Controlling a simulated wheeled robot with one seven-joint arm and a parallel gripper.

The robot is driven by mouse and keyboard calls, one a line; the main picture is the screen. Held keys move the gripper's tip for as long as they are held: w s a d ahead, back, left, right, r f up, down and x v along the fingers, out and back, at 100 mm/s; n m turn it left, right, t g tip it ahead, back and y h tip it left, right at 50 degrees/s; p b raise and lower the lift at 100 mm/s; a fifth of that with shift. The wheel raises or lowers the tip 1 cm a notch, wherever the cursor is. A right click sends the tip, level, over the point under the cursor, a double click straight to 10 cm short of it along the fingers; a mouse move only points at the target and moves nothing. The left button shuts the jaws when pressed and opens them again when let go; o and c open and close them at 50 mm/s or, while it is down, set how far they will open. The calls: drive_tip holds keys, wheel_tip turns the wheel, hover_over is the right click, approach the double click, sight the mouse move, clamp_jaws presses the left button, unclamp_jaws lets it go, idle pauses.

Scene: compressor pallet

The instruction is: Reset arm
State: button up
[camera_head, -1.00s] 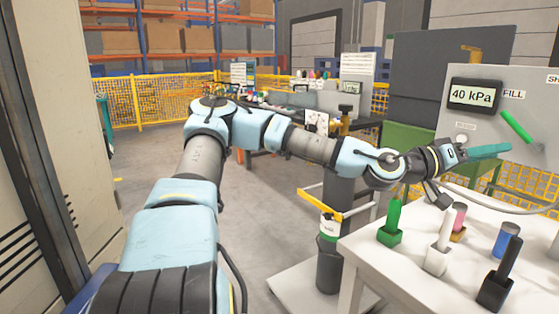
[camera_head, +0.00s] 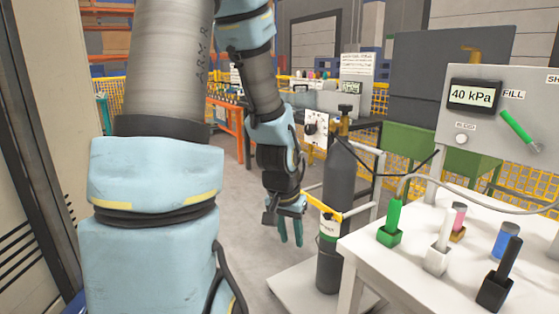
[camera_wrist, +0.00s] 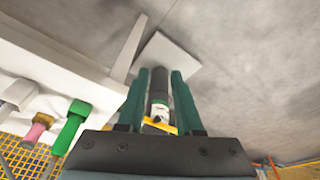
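My gripper (camera_head: 290,228) hangs with its teal fingers pointing down, just left of a grey gas cylinder (camera_head: 338,182) in the head view. In the wrist view my gripper (camera_wrist: 158,85) has its two fingers parallel and clearly apart, with nothing held between them. The cylinder also shows in the wrist view (camera_wrist: 159,78), beyond the gap between the fingers. My arm is folded up, and its upper part runs out of the top of the head view.
A white table (camera_head: 375,243) at the right holds green (camera_head: 392,222), white (camera_head: 440,245) and black (camera_head: 500,275) handled pieces and small cylinders. Behind stands a panel (camera_head: 480,130) reading 40 kPa with a green lever (camera_head: 520,128). A yellow bracket (camera_head: 322,205) crosses the cylinder. Floor at left is clear.

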drive_tip(key=s+a+r+n+y, duration=0.1)
drive_tip(key=s+a+r+n, duration=0.1)
drive_tip(key=a+r+n, duration=0.5)
wheel_tip(320, 180, down, 12)
drive_tip(key=s+a+m+b, duration=0.2)
drive_tip(key=s+m+b, duration=0.1)
drive_tip(key=b, duration=0.7)
drive_tip(key=w+p+v, duration=0.3)
drive_tip(key=p+v, duration=1.3)
drive_tip(key=shift+w+d+r+g+p, duration=0.2)
drive_tip(key=shift+w+r+g+p, duration=0.1)
drive_tip(key=shift+w+r+g, duration=0.1)
